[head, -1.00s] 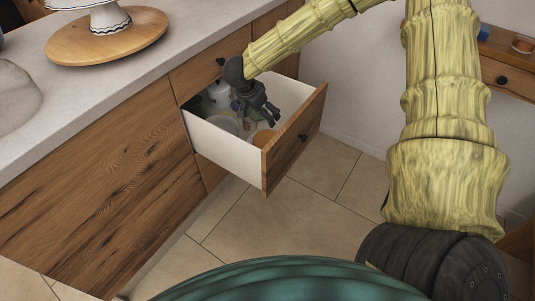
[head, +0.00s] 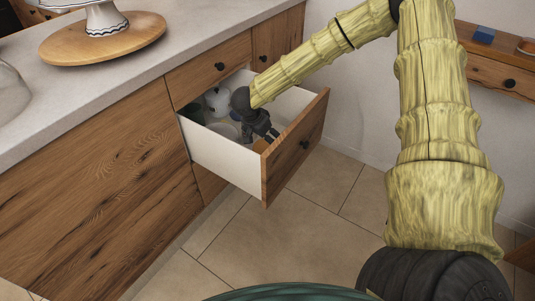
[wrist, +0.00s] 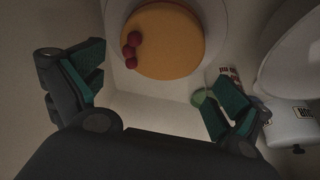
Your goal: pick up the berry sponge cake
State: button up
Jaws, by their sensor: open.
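The berry sponge cake (wrist: 165,45) is a round orange-yellow cake with a few dark red berries on its left side. In the wrist view it lies ahead of my gripper at the top, on a pale round surface in the drawer. My gripper (wrist: 160,95) is open, its two green-padded fingers spread to the left and right, with nothing between them. In the head view my gripper (head: 266,134) points down inside the open drawer. Only a small orange part of the cake (head: 261,146) shows beneath it there; the rest is hidden.
The open drawer (head: 222,160) has a white side wall and a wooden front. A white jar (head: 217,98) and a pale dish (head: 222,130) are inside. A round wooden stand (head: 105,42) is on the counter. Floor in front is clear.

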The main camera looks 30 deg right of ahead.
aim_at(267, 147)
jog(key=x, duration=0.1)
jog(key=b+x, duration=0.1)
jog(key=x, duration=0.3)
jog(key=shift+s+a+f+b, duration=0.15)
jog(key=shift+a+f+b, duration=0.05)
jog(key=shift+a+b, duration=0.1)
jog(key=c, duration=1)
jog(key=shift+r, duration=0.15)
jog(key=shift+c, duration=0.2)
